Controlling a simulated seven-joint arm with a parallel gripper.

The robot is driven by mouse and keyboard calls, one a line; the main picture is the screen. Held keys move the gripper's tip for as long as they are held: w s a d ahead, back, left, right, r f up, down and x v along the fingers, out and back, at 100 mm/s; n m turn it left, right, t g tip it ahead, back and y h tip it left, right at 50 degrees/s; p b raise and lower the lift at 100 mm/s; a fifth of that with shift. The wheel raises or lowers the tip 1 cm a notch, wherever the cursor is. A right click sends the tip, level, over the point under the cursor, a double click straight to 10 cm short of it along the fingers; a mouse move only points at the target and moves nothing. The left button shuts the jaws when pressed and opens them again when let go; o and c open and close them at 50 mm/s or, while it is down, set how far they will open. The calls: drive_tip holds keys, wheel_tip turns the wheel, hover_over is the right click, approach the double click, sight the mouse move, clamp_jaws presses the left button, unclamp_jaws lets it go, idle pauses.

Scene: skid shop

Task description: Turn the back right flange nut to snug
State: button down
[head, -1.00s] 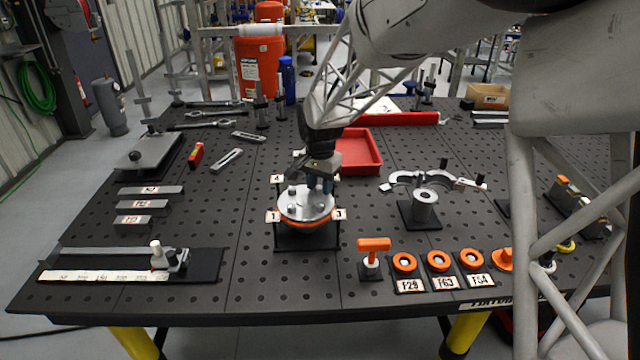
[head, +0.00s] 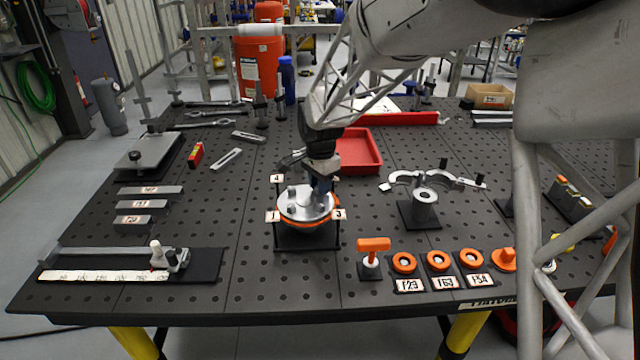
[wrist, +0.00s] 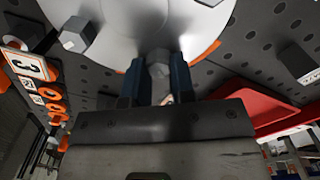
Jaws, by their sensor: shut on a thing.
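The round metal flange (head: 303,207) sits on a black stand in the middle of the table, with an orange ring under its rim. Nuts show on its top, including one at the back left (head: 291,191) and one at the front right (head: 321,209). My gripper (head: 323,190) points down at the flange's back right. In the wrist view its two blue fingers (wrist: 155,75) are shut on the back right flange nut (wrist: 157,72), one on each side. The fingers hide this nut in the head view. Another nut (wrist: 77,34) stands clear on the flange.
Number tags (head: 338,214) stand around the flange. A red tray (head: 362,165) lies behind it to the right, and a curved metal part on a post (head: 424,197) stands right.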

drive_tip(key=shift+m, duration=0.3)
drive_tip(key=c, duration=1)
unclamp_jaws()
drive_tip(key=shift+o, duration=0.2)
drive_tip(key=shift+r, duration=0.1)
drive_tip(key=shift+r, duration=3.85)
